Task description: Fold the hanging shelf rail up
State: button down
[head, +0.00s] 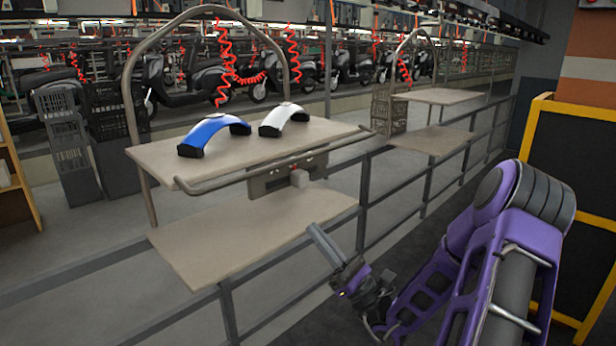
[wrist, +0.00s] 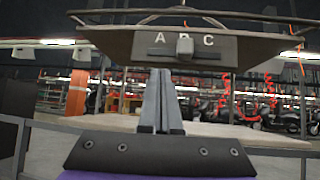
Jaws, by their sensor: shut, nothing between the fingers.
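The shelf rail (head: 270,168) is a thin grey metal bar. It runs along the front edge of the upper shelf (head: 230,150), at about the board's height or a little below. It also shows at the top of the wrist view (wrist: 110,12). Below the rail is a grey panel (head: 265,184), marked A B C in the wrist view (wrist: 130,42), with a small grey block (head: 299,178) on its front. My gripper (head: 312,229) is shut and empty, below and in front of the panel, apart from the rail. In the wrist view its fingers (wrist: 163,75) point towards the block (wrist: 184,46).
A blue curved part (head: 215,130) and a white one (head: 285,117) lie on the upper shelf. A lower shelf (head: 235,235) and grey railings (head: 362,210) are close to my gripper. A yellow-framed dark panel (head: 570,150) stands at right.

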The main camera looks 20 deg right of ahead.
jog(key=d+h, duration=0.1)
jog(key=s+d+m+t+h, duration=0.1)
jog(key=d+m+t+h, duration=0.1)
jog(key=d, duration=0.1)
jog(key=shift+s, duration=0.4)
jog(key=x, duration=1)
jog(key=shift+r, duration=2.1)
jog(key=shift+h, duration=0.3)
